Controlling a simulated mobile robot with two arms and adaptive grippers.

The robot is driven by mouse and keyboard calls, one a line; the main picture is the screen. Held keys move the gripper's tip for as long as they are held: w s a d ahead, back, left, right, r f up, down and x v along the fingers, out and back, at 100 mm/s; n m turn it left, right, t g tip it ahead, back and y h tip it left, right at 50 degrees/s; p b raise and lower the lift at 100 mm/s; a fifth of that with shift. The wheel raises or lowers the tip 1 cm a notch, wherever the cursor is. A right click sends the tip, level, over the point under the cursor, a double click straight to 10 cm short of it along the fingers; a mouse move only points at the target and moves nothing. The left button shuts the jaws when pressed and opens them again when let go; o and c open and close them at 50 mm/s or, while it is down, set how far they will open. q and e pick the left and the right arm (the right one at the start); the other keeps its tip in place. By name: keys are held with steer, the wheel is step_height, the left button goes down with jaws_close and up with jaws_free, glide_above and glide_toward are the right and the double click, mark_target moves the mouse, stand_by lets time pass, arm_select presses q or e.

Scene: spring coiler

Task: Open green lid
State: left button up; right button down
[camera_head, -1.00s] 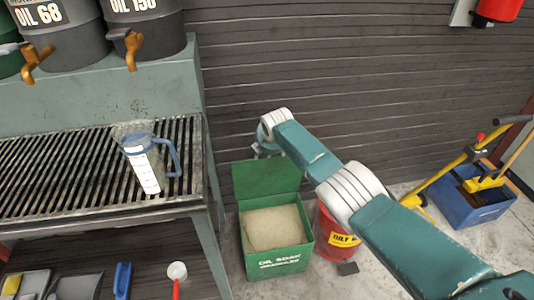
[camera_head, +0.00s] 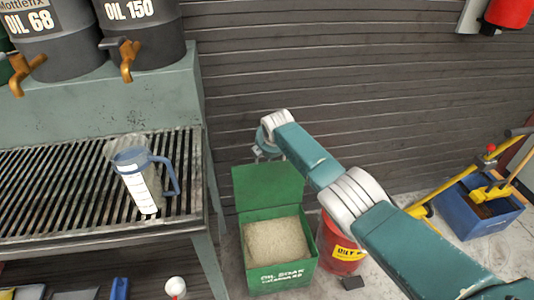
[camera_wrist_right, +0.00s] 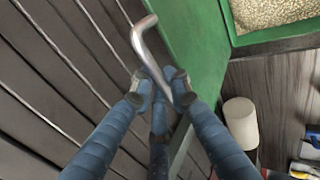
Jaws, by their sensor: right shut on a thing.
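The green lid (camera_head: 268,184) stands upright, swung open at the back of a green oil-soak box (camera_head: 282,284) filled with pale granules. In the right wrist view the lid's green face (camera_wrist_right: 196,50) runs beside a bent silver handle (camera_wrist_right: 146,45). My right gripper (camera_wrist_right: 160,84) is shut on this handle, with its fingertips on either side of the bar. In the head view my right arm reaches over the box to behind the lid's top edge, and the fingers are mostly hidden there. My left gripper is in neither current view.
A red bucket (camera_head: 340,262) stands close to the box's right side. A slatted bench (camera_head: 60,185) with a clear measuring jug (camera_head: 142,184) is on the left. A blue bin (camera_head: 482,214) stands at the right. The dark wall is close behind the lid.

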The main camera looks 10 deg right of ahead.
steer(key=shift+s+f, duration=0.1)
steer(key=shift+f, duration=0.15)
steer(key=c, duration=1.8)
jaws_free()
steer(key=shift+r, duration=0.1)
steer(key=shift+s+r, duration=0.15)
steer(key=shift+r, duration=0.4)
steer(key=v, duration=1)
steer(key=shift+s+r, duration=0.25)
steer(key=shift+s, duration=0.05)
